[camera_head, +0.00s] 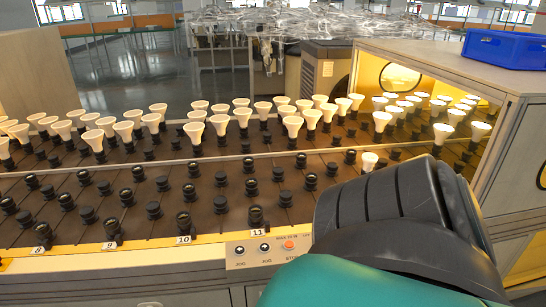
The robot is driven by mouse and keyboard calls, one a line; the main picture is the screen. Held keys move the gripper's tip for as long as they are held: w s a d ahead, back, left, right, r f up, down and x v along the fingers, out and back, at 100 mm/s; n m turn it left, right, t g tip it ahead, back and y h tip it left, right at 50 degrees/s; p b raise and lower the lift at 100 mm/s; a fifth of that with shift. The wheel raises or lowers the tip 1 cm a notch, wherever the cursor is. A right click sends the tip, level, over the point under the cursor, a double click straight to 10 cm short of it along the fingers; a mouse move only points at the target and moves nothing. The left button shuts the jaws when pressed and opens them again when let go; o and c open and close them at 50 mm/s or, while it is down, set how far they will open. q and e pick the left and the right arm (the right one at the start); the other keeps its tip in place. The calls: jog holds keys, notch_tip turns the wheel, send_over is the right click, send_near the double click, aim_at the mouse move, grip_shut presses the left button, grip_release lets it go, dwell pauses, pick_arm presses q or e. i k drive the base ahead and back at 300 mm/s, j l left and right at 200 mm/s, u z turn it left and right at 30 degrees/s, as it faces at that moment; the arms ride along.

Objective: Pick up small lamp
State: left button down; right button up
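Several white cone-shaped lamps stand in black sockets in rows across the board, such as the lamp (263,109) near the middle. A smaller-looking white lamp (369,161) sits lower than the back rows, just above the dark arm part in the foreground. Its lower part is hard to make out. I cannot tell for certain which lamp is the small one. A dark, ribbed arm part of mine with a teal section fills the lower right and hides the board behind it. Neither gripper's fingers show.
The front rows hold black sockets (258,217) without lamps, above number labels 8 to 11. A control panel (266,250) with buttons is on the front edge. A lit cabinet (517,140) stands at the right with a blue crate (505,48) on top.

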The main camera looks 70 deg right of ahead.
aim_at(370, 159)
jog(key=z, duration=2.7)
